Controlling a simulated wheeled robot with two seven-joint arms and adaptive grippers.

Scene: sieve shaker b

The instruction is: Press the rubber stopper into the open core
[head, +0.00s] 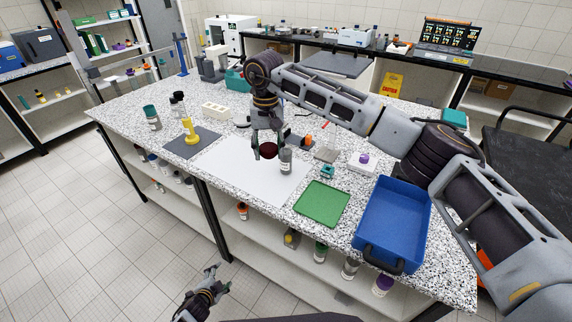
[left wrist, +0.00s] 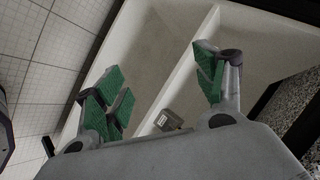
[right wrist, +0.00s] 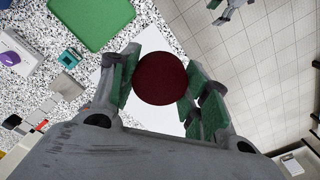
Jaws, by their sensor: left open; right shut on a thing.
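The dark red round stopper (head: 269,150) is between the fingers of my right gripper (head: 267,152), above the white sheet (head: 240,172). In the right wrist view the stopper (right wrist: 160,78) sits between the green pads of the right gripper (right wrist: 160,85), with the sheet behind it. A grey labelled cylinder (head: 286,162) stands just right of the stopper in the head view. I cannot make out an open core; the stopper and gripper may hide it. My left gripper (head: 220,279) is open and empty, low in front of the table; its spread pads show in the left wrist view (left wrist: 160,85).
A yellow piece (head: 189,130) stands on a dark mat (head: 177,146) to the left. A green mat (head: 321,204) and a blue tray (head: 392,225) lie to the right. Small items (head: 327,171) sit behind. Shelves with jars (head: 320,251) are under the table.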

